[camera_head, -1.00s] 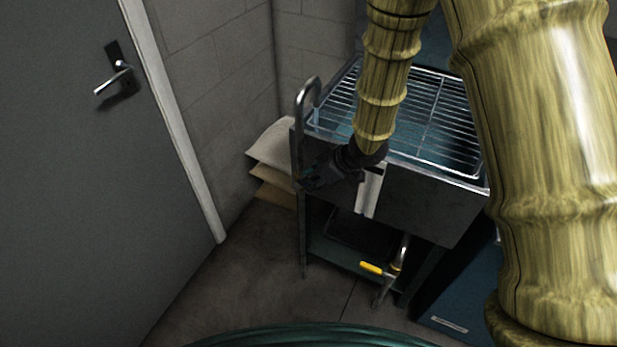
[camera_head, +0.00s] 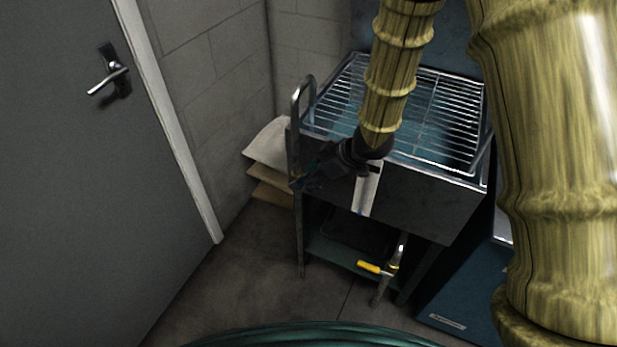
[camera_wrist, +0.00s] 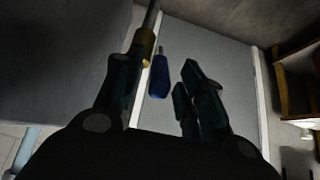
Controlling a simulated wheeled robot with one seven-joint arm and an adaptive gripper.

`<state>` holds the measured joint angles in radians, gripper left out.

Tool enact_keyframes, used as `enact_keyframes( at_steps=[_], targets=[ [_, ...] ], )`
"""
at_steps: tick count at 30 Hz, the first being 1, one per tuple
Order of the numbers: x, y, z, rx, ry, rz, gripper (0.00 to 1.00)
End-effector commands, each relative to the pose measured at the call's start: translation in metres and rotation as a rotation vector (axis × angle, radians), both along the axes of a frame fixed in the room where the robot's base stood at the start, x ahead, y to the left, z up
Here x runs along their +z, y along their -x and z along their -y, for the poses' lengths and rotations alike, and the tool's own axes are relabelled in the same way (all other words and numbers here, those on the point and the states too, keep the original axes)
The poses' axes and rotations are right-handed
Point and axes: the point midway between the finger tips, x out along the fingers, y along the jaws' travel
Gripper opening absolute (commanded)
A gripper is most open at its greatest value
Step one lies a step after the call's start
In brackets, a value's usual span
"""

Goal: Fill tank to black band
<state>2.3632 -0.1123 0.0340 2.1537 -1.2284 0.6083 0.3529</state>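The metal tank (camera_head: 425,200) stands against the back wall. A pale gauge strip (camera_head: 367,192) on its front has a black band (camera_head: 371,169) near the top and a small blue patch at the bottom. A curved pipe (camera_head: 297,110) rises at its left corner. My gripper (camera_head: 306,180) is beside the tank's front left corner. In the wrist view my gripper (camera_wrist: 160,68) is open, its fingers apart. A blue handle (camera_wrist: 159,77) shows between them beside a brass fitting (camera_wrist: 147,42) on a pipe; I cannot tell whether a finger touches it.
A wire rack (camera_head: 440,110) covers the tank top. A yellow-handled valve (camera_head: 369,267) is low beneath the tank. Stacked sacks (camera_head: 270,150) lie at left, a grey door (camera_head: 80,200) farther left. Floor between is clear.

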Motion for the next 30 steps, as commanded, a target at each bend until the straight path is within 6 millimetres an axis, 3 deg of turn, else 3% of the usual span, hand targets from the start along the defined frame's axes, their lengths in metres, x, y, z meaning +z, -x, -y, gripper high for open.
enact_keyframes(
  at_steps=[15, 30],
  targets=[
    [0.061, 0.023, 0.041, -0.001, 0.000, 0.002, 0.39],
    [0.072, 0.028, 0.049, -0.001, 0.001, -0.001, 0.39]
  ],
)
